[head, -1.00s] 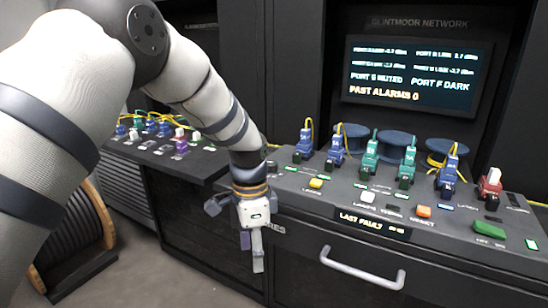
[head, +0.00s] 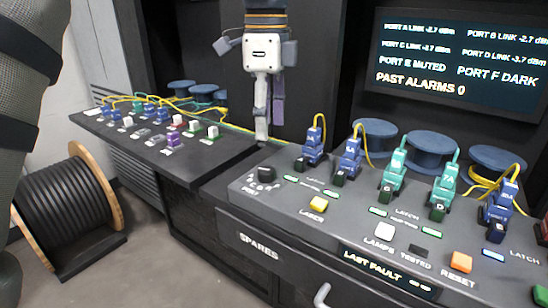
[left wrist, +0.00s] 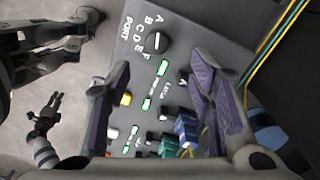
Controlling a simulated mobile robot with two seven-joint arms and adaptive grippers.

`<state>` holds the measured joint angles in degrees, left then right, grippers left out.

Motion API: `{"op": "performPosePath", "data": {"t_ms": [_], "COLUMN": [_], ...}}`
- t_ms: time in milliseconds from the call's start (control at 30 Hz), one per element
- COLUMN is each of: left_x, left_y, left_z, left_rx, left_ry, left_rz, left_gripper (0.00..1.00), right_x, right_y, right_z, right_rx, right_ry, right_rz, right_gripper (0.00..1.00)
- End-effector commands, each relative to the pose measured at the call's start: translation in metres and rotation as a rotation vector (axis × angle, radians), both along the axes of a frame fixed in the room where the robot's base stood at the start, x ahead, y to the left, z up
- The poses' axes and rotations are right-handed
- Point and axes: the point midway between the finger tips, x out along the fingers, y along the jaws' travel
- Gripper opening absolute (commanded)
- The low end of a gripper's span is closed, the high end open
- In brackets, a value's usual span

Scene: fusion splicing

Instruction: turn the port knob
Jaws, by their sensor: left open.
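The port knob (head: 265,174) is a black round knob at the left end of the right console. In the left wrist view the knob (left wrist: 157,43) bears a pale line, with the letters A to F and the word PORT beside it. I cannot tell for sure which letter the line marks. My left gripper (head: 264,128) is open and empty, pointing down and appearing above the knob, apart from it. In the left wrist view its two purple-padded fingers stand either side below the knob. A dark gripper, seemingly my right (left wrist: 44,112), shows small there; its jaws are unclear.
Blue and teal plugs (head: 350,155) with cables stand right of the knob. A yellow button (head: 317,204), white button (head: 385,232) and orange button (head: 461,262) line the front. A screen (head: 455,60) reads port E muted, port F dark.

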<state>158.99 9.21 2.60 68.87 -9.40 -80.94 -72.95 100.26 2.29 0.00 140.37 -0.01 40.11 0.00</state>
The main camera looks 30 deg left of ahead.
Motion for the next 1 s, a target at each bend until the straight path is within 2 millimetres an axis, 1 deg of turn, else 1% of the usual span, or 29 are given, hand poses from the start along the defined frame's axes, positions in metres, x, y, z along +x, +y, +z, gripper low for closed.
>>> {"op": "performPosePath", "data": {"t_ms": [33, 200, 333, 400, 500, 733, 933, 967, 1000], "left_x": [-0.002, -0.002, -0.001, -0.001, -0.001, -0.001, -0.001, -0.001, -0.001], "left_y": [0.000, 0.000, 0.000, 0.000, 0.000, 0.000, 0.000, 0.000, 0.000], "left_z": [-0.009, -0.053, -0.078, -0.087, -0.092, -0.094, -0.094, -0.094, -0.094], "left_rx": [0.000, 0.000, 0.000, 0.000, 0.000, 0.000, 0.000, 0.000, 0.000], "left_ry": [0.000, -0.002, -0.003, -0.002, -0.003, -0.003, -0.003, -0.003, -0.003], "left_rz": [0.000, 0.000, 0.001, 0.001, 0.001, 0.001, 0.001, 0.001, 0.001], "left_gripper": [0.49, 0.49, 0.49, 0.49, 0.49, 0.49, 0.03, 0.00, 0.00], "right_x": [0.003, 0.007, 0.008, 0.009, 0.009, 0.009, 0.009, 0.009, 0.009], "right_y": [0.000, 0.000, 0.000, 0.000, 0.000, 0.000, 0.000, 0.000, 0.000], "right_z": [0.003, 0.007, 0.008, 0.008, 0.008, 0.008, 0.008, 0.008, 0.008], "right_rx": [0.000, 0.000, 0.000, 0.000, 0.000, 0.000, 0.000, 0.000, 0.000], "right_ry": [-0.012, -0.027, -0.032, -0.033, -0.034, -0.033, -0.033, -0.033, -0.033], "right_rz": [0.000, 0.000, 0.000, 0.000, 0.000, 0.000, 0.000, 0.000, 0.000], "right_gripper": [0.39, 0.39, 0.39, 0.39, 0.39, 0.39, 0.39, 0.39, 0.39]}}
